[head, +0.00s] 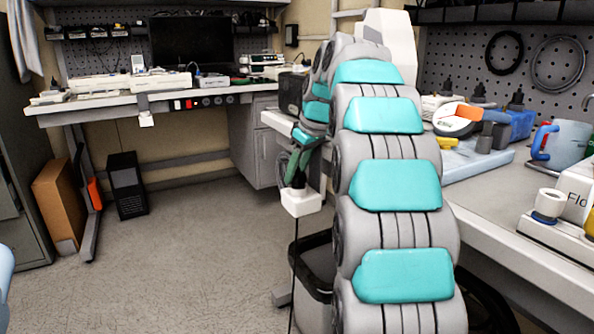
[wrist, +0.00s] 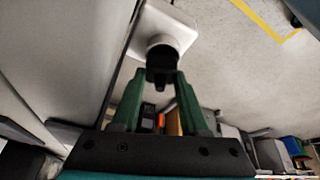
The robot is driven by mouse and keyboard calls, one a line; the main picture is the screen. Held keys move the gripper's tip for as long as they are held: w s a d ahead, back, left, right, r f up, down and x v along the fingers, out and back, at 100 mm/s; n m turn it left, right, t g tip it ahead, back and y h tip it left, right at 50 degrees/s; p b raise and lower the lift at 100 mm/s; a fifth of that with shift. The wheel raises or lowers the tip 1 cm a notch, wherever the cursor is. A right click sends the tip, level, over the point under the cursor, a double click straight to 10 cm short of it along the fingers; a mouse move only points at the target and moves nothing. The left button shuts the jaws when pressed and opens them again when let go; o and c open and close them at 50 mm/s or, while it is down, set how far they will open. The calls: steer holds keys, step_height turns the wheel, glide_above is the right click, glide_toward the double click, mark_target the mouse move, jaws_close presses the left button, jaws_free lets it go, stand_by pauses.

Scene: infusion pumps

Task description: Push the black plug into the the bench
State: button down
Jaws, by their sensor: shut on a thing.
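My gripper (head: 298,178) has green fingers that point down beside the front edge of the right-hand bench (head: 490,187). In the wrist view my gripper (wrist: 159,76) is shut on the black plug (wrist: 159,60), which sits between the fingertips. A white square socket box (head: 302,203) is right under the fingertips; it also shows in the wrist view (wrist: 182,33) just beyond the plug. The plug's far end meets or overlaps the box in the picture. I cannot tell how deep it sits.
A dark bin (head: 312,262) stands below the bench edge, close under my gripper. The bench top holds a blue mug (head: 566,146) and other devices. Another bench (head: 100,103) with a red-lit power strip is at the back left. The floor (head: 200,240) on the left is clear.

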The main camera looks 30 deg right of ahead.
steer(key=shift+c, duration=1.7)
jaws_free()
steer(key=shift+s+f, duration=0.15)
steer(key=shift+f, duration=0.45)
steer(key=v, duration=0.9)
steer(key=shift+w, duration=0.35)
steer(key=shift+a, duration=0.1)
steer(key=s+a+f+m+g, duration=0.3)
steer(key=s+a+f, duration=0.9)
steer(key=s+a, duration=0.3)
steer(key=s+a+f+m+g, duration=0.1)
steer(key=s+f, duration=0.7)
steer(key=s, duration=0.4)
steer(key=s+a+f+m+g+h, duration=0.1)
steer(key=s+a+f+g, duration=0.1)
steer(key=s+f, duration=0.6)
steer(key=s, duration=0.3)
steer(key=shift+s+a+h, duration=0.15)
steer(key=shift+s+h, duration=0.15)
steer(key=shift+s, duration=0.1)
